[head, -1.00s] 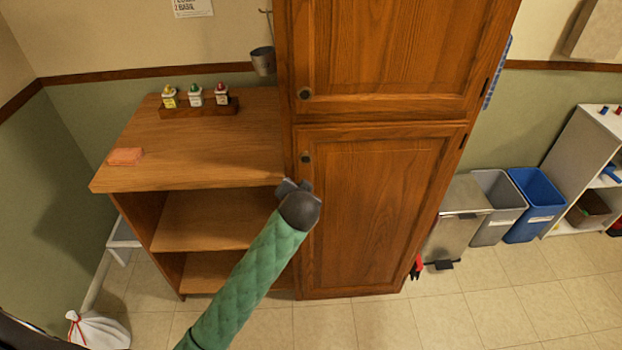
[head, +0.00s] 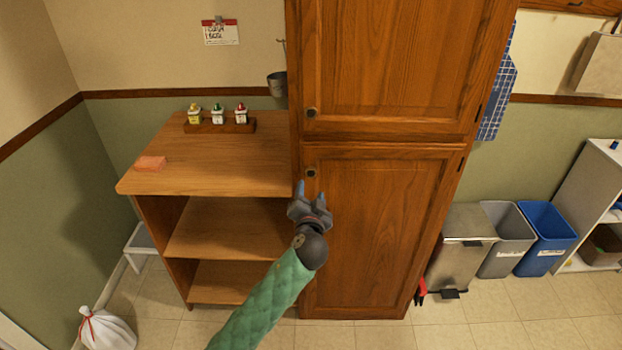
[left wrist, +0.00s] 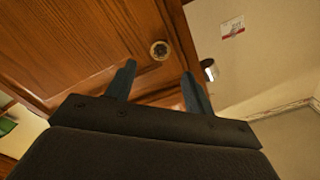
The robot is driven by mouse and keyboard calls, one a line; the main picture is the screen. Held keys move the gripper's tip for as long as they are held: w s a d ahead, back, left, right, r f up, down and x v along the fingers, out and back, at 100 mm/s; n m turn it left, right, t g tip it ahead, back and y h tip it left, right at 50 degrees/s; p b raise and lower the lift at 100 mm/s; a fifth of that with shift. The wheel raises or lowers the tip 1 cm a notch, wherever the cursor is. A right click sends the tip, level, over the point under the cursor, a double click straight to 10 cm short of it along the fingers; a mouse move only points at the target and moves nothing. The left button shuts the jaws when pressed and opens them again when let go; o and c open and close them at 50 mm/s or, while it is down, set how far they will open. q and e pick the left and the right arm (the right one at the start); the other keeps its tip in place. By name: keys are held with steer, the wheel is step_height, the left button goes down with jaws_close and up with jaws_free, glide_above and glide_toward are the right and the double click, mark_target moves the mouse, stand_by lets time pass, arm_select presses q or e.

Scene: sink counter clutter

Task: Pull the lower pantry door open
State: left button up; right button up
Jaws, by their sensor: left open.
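The lower pantry door (head: 385,235) is a brown wooden panel and looks shut in its frame. Its small dark round knob (head: 311,173) is near the door's upper left corner. My left gripper (head: 311,194) is open and empty, fingers pointing up, just below the knob in the head view. The depth gap is hard to judge. In the left wrist view, a round knob (left wrist: 159,50) shows beyond and between the two open fingers (left wrist: 158,82), apart from them; I cannot tell which door it belongs to. My right gripper is not in view.
The upper pantry door (head: 400,65) with its own knob (head: 311,113) is above. A metal bin (head: 462,250) stands right of the pantry. Floor in front shows free.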

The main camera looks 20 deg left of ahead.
mark_target(311, 174)
arm_select(q)
steer(key=shift+x, duration=3.8)
steer(key=shift+f, duration=0.1)
steer(key=shift+s, duration=0.1)
jaws_close()
